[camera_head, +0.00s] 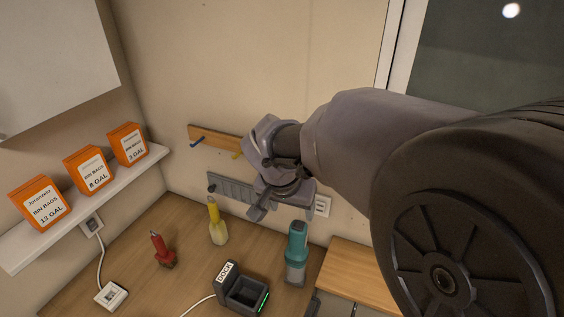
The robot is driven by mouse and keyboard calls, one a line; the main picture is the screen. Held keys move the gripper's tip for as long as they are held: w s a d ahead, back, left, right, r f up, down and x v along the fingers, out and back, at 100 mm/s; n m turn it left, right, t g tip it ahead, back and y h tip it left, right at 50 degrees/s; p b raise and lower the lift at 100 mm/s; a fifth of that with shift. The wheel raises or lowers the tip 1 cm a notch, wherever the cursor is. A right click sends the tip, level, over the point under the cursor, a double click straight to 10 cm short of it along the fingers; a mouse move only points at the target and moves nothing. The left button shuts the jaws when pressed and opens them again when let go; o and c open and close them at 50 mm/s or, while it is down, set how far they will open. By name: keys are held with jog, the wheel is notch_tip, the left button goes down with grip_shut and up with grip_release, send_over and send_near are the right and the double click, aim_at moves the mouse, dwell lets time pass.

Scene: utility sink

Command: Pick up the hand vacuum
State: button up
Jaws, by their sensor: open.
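The hand vacuum looks to be the teal upright device (297,243) with a grey, partly clear lower end. It stands on the wooden counter (190,270) near its right end, just right of the black dock. My gripper (283,207) hangs in the air above and slightly left of the teal device, in front of the back wall. Its jaws are open and empty, apart from the device. My arm reaches in from the right and covers much of the right side of the view.
A black dock (232,293) labelled DOCK, with a green light, stands at the front. A red-handled tool (161,248) and a yellow-topped bottle (217,222) stand left. Orange bin-bag boxes (86,168) line a white shelf (70,212). Wall rails (229,188) hang behind my gripper.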

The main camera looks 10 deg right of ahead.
aim_at(296, 227)
jog(key=b+x, duration=0.2)
jog(key=x, duration=0.9)
jog(key=shift+f, duration=0.25)
jog(key=x, duration=0.5)
jog(key=shift+w+d+f, duration=0.25)
jog(key=shift+d, duration=0.2)
jog(key=shift+s, duration=0.1)
grip_shut()
jog(key=shift+r, duration=0.1)
